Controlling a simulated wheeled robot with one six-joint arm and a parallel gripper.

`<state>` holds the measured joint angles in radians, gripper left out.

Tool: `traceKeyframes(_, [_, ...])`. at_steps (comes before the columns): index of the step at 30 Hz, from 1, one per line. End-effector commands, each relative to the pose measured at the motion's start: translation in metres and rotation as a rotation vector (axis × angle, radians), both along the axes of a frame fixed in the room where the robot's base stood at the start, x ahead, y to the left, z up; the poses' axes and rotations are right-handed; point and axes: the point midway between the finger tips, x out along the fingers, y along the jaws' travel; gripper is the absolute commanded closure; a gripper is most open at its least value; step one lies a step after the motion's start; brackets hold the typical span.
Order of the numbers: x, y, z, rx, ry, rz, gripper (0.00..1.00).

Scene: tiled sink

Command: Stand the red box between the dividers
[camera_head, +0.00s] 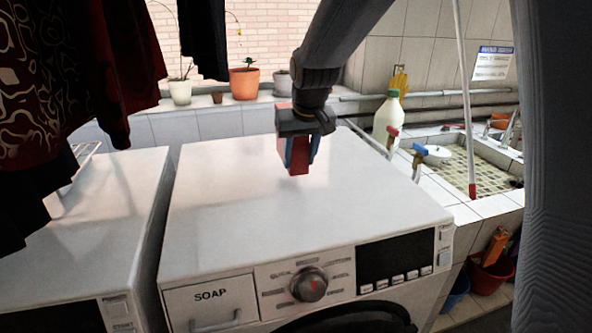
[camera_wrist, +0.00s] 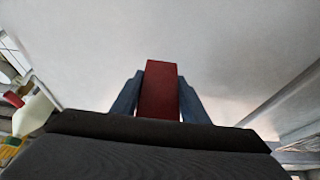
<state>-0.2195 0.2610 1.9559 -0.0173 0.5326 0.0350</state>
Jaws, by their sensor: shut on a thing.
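The red box (camera_head: 299,160) is in my gripper (camera_head: 301,153), over the white top of the right-hand washing machine (camera_head: 240,200). The wrist view shows the red box (camera_wrist: 159,88) between the two blue fingers of my gripper (camera_wrist: 160,82), with its end reaching past the fingertips. The box hangs down from the gripper, and a gap below it cannot be judged surely. Dividers cannot be made out with certainty. A white wire rack (camera_head: 77,160) shows partly behind hanging clothes on the left machine.
Dark clothes (camera_head: 75,85) hang at left. Plant pots (camera_head: 243,84) line the sill. Most of the machine top is clear.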

Motion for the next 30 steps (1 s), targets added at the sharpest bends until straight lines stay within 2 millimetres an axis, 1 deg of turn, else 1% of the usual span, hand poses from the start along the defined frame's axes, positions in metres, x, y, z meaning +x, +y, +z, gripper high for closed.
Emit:
traceKeyframes(5, [0.0,0.0,-0.015,0.001,-0.001,-0.001,0.93])
traceKeyframes(9, [0.0,0.0,-0.033,-0.001,0.002,0.001,0.93])
traceKeyframes(13, [0.0,0.001,-0.047,-0.001,0.0,0.002,0.93])
traceKeyframes(25, [0.0,0.002,-0.052,0.0,-0.002,0.003,0.93])
traceKeyframes(26, [0.0,0.002,-0.053,0.0,-0.001,0.003,0.56])
traceKeyframes(28, [0.0,0.002,-0.053,0.0,-0.001,0.003,0.44])
traceKeyframes(29, [0.0,0.002,-0.052,0.0,-0.001,0.003,0.41])
traceKeyframes(30, [0.0,0.002,-0.052,0.0,-0.001,0.003,0.41])
